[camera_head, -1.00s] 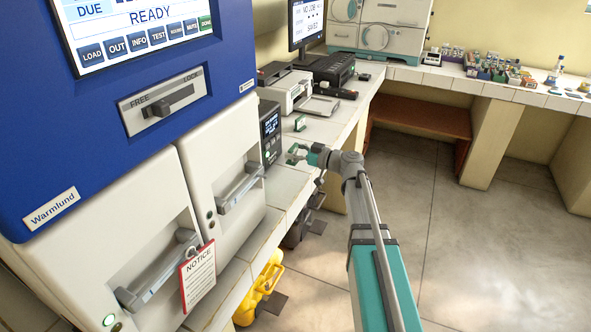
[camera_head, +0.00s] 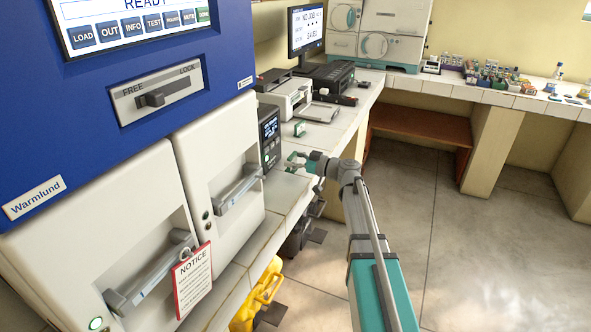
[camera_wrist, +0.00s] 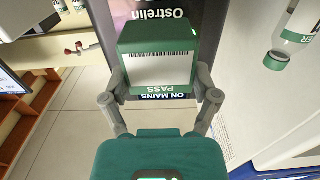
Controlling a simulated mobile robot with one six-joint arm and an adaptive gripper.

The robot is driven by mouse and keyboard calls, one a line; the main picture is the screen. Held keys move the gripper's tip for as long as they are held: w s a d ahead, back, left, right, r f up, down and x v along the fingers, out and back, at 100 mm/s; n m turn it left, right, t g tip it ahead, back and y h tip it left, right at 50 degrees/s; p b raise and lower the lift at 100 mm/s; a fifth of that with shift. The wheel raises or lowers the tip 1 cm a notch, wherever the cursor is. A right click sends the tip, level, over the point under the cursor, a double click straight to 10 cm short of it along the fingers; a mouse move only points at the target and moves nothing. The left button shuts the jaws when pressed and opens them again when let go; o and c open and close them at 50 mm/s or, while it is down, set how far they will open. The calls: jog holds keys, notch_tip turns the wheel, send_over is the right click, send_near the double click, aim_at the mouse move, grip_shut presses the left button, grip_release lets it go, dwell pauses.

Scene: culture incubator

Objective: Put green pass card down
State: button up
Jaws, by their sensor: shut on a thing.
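My gripper (camera_wrist: 161,92) is shut on the green pass card (camera_wrist: 160,68), which shows in the wrist view with a white panel, a barcode and the word PASS. The card is between the two fingers, in front of a dark device marked Ostrelin and ON MAINS. In the head view my gripper (camera_head: 295,162) is over the tiled counter beside the small dark device (camera_head: 269,132) with a lit screen. The card is too small there to make out clearly. I cannot tell whether it touches the counter.
A small green and white item (camera_head: 299,129) stands on the counter (camera_head: 322,134) just behind my gripper. A white printer-like machine (camera_head: 288,95) is farther back. The blue and white incubator (camera_head: 120,190) with a hanging NOTICE tag (camera_head: 192,280) fills the left.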

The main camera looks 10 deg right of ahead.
jog(key=shift+f+b, duration=1.3)
jog(key=shift+f, duration=0.35)
jog(key=shift+f, duration=0.15)
jog(key=o, duration=0.8)
jog(key=shift+r, duration=0.25)
jog(key=v, duration=1.2)
